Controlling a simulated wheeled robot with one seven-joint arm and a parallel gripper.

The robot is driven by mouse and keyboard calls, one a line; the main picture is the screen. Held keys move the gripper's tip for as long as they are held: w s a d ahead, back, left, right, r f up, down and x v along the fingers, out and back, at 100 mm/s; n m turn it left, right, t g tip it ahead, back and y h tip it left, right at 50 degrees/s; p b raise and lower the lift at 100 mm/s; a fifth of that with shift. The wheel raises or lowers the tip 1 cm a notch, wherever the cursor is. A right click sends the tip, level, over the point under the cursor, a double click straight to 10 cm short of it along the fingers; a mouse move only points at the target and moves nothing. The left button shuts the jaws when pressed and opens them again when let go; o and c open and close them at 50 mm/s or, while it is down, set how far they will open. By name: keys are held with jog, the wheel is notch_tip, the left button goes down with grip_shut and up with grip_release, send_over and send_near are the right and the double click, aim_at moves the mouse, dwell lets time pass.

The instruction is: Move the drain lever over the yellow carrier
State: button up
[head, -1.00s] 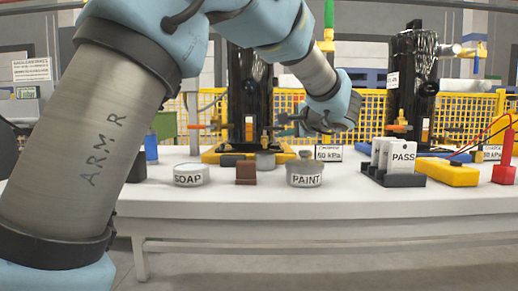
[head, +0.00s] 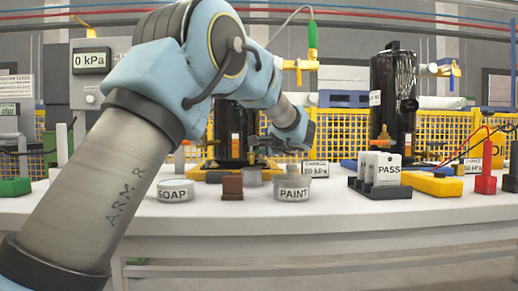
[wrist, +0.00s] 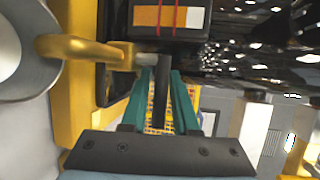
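The yellow carrier (head: 212,177) is on the table under the near black compressor (head: 232,125) in the head view. Its yellow edge (wrist: 72,80) runs down the left of the wrist view. The drain lever (wrist: 163,100) appears as a dark bar below a grey stub and a brass fitting (wrist: 85,48) in the wrist view. My gripper (wrist: 161,80) has its two teal fingers on either side of the bar, with a thin gap showing at the left. In the head view my gripper (head: 296,137) is just right of the compressor; its fingertips are hard to make out there.
A SOAP tin (head: 175,191), a brown block (head: 232,187) and a PAINT tin (head: 292,189) stand in front of the carrier. A PASS tag rack (head: 385,178) and a yellow box (head: 432,185) are at right. The front table strip is clear.

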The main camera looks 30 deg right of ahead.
grip_shut()
